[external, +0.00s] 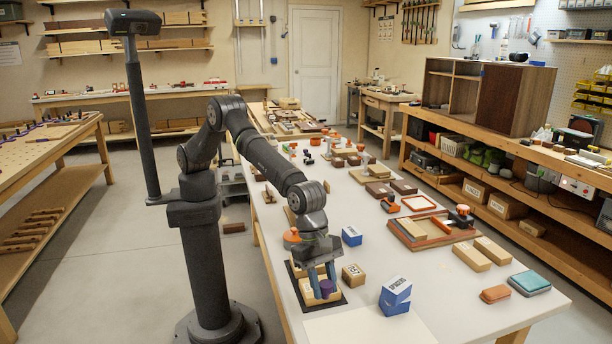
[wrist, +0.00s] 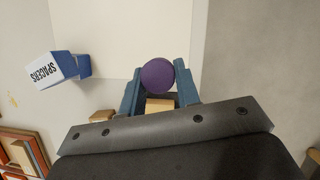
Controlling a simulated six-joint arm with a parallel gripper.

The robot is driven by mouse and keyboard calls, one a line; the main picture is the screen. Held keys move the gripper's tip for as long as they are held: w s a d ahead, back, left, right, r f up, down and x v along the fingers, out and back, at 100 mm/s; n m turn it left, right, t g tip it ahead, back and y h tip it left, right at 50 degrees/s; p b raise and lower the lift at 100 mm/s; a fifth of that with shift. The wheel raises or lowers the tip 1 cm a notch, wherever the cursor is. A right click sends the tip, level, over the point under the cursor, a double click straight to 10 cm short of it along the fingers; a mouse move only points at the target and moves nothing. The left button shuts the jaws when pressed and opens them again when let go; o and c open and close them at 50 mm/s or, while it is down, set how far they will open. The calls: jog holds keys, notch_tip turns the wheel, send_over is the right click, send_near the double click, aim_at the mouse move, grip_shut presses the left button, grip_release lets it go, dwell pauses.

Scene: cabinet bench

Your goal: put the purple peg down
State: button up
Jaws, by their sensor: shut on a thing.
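The purple peg (external: 326,288) is between the blue fingers of my gripper (external: 322,282), low over the bench near its front left edge. The wrist view shows the round top of the peg (wrist: 157,74) between the two fingertips (wrist: 158,85); my gripper is shut on it. A light wooden block (wrist: 160,105) shows just behind the peg between the fingers. In the external view, light wood (external: 308,294) lies on a black square mat (external: 341,300) below my gripper. Whether the peg's lower end touches anything is hidden.
A small cardboard box (external: 353,275) stands right of the mat. A blue and white spacers box (external: 395,295) is farther right. A bare pale sheet (external: 365,326) lies in front. A blue box (external: 351,236) and a wooden tray (external: 410,240) are farther back.

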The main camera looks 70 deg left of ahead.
jog(key=shift+s+d+f, duration=0.1)
jog(key=shift+s+d, duration=0.25)
jog(key=shift+s, duration=0.1)
jog(key=shift+w+d+f, duration=0.1)
jog(key=shift+w+f, duration=0.1)
jog(key=shift+w, duration=0.05)
send_over(366, 326)
jog(key=a, duration=0.1)
jog(key=f, duration=0.6)
jog(key=shift+s+a+f, duration=0.15)
jog(key=shift+s+f, duration=0.1)
jog(key=shift+f, duration=1.95)
jog(key=shift+f, duration=0.1)
jog(key=o, duration=1)
jog(key=v, duration=1.2)
